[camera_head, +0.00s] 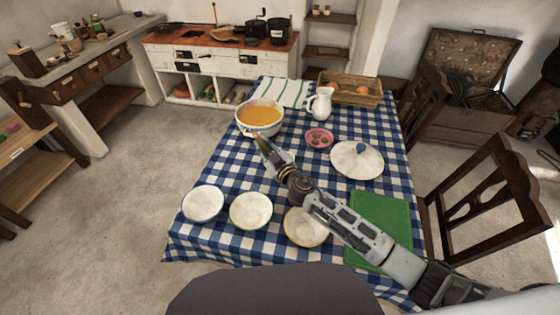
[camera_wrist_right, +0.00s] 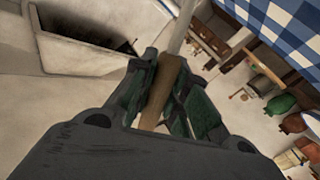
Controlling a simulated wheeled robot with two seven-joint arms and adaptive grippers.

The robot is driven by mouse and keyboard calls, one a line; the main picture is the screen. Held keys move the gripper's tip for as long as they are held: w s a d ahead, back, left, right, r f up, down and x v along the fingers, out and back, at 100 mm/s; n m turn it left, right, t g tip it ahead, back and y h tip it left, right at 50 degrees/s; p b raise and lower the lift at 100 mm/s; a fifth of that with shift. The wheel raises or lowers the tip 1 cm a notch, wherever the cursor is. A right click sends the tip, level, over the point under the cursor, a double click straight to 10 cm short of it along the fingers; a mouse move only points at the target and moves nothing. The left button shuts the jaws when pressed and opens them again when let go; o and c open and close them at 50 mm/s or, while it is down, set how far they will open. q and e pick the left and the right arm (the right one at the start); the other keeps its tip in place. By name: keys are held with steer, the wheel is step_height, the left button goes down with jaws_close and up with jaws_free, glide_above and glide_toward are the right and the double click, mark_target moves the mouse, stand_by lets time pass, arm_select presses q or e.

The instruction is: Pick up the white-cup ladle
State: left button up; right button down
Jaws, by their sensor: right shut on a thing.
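My right gripper (camera_head: 266,148) is over the checked table, just in front of the bowl of orange soup (camera_head: 262,117). In the right wrist view my right gripper (camera_wrist_right: 165,95) is shut on the brown wooden handle of the ladle (camera_wrist_right: 160,100). A pale shaft runs on from the handle to the top edge of that view. The cup of the ladle is not clearly visible in either view. A whitish rounded thing (camera_head: 287,158) shows partly behind the gripper; I cannot tell what it is. My left gripper is not in view.
Three pale bowls (camera_head: 250,210) stand along the near edge, the right one partly behind my arm. A lidded white dish (camera_head: 357,160), pink bowl (camera_head: 319,138), white jug (camera_head: 320,103), basket (camera_head: 350,88) and green board (camera_head: 382,220) share the table. Chairs stand at right.

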steer(key=shift+r, duration=0.45)
steer(key=shift+r+p, duration=0.5)
steer(key=shift+r, duration=0.25)
step_height(320, 180, up, 6)
steer(key=shift+p, duration=0.8)
steer(key=shift+r, duration=0.75)
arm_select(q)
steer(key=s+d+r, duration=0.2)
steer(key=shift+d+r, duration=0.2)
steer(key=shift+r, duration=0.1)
arm_select(e)
steer(key=shift+r, duration=0.1)
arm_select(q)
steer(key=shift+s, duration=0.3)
